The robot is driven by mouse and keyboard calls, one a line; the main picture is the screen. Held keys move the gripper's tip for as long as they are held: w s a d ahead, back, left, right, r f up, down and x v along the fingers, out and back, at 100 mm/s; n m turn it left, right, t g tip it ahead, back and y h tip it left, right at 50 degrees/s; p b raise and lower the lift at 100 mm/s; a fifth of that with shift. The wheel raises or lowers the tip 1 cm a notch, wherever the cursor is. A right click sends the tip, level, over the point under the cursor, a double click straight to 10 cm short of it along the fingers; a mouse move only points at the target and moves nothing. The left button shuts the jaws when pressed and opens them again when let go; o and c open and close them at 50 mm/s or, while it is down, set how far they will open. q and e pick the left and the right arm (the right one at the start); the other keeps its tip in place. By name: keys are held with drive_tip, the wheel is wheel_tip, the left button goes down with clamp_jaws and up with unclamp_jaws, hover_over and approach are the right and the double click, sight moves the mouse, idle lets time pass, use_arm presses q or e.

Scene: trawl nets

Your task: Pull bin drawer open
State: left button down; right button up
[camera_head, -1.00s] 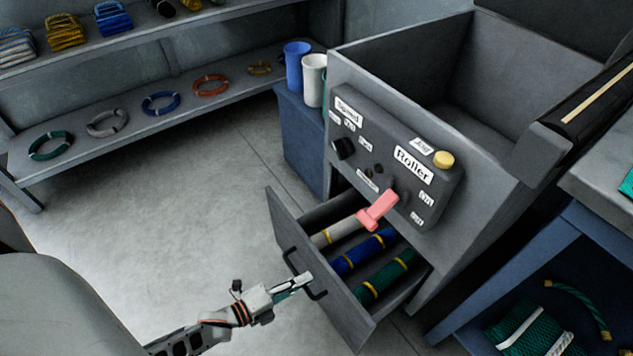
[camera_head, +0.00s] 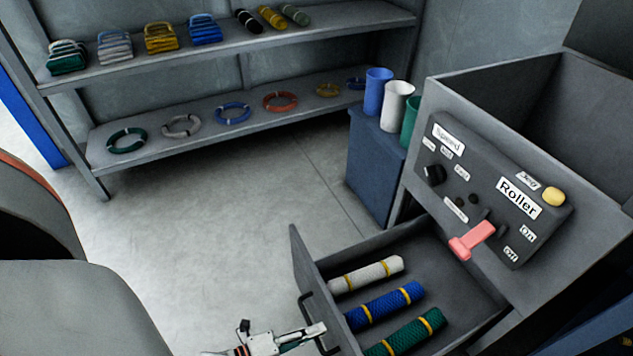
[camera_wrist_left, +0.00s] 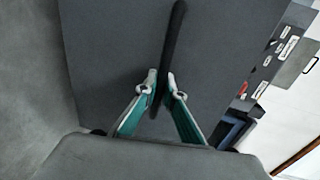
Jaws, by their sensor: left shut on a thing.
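The grey bin drawer (camera_head: 326,292) stands pulled out from the grey roller machine, at the lower right of the head view. Three rolled nets lie in it: white (camera_head: 366,275), blue (camera_head: 385,305) and green (camera_head: 408,332). My left gripper (camera_head: 318,332) is at the drawer's front, shut on the dark bar handle (camera_head: 308,306). In the left wrist view the fingertips (camera_wrist_left: 161,88) close around the handle (camera_wrist_left: 174,45), with the drawer front (camera_wrist_left: 110,45) behind it. My right gripper is not in view.
The machine's control panel (camera_head: 490,190) with a pink lever (camera_head: 472,240) overhangs the drawer. A blue cabinet (camera_head: 375,165) with cups stands beside it. Shelves (camera_head: 250,125) with coils and net bundles line the back wall. The floor (camera_head: 220,220) left of the drawer is clear.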

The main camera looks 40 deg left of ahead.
use_arm(q)
drive_tip(key=shift+s+a, duration=0.2)
drive_tip(key=shift+s, duration=0.35)
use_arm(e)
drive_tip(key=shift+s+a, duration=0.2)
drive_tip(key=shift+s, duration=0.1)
use_arm(q)
drive_tip(key=c, duration=2.2)
unclamp_jaws()
drive_tip(key=shift+o, duration=0.2)
drive_tip(key=shift+s, duration=0.1)
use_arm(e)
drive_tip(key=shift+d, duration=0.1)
use_arm(q)
drive_tip(key=v, duration=1.1)
drive_tip(key=shift+s, duration=0.35)
drive_tip(key=shift+a+r, duration=0.1)
drive_tip(key=shift+a, duration=0.05)
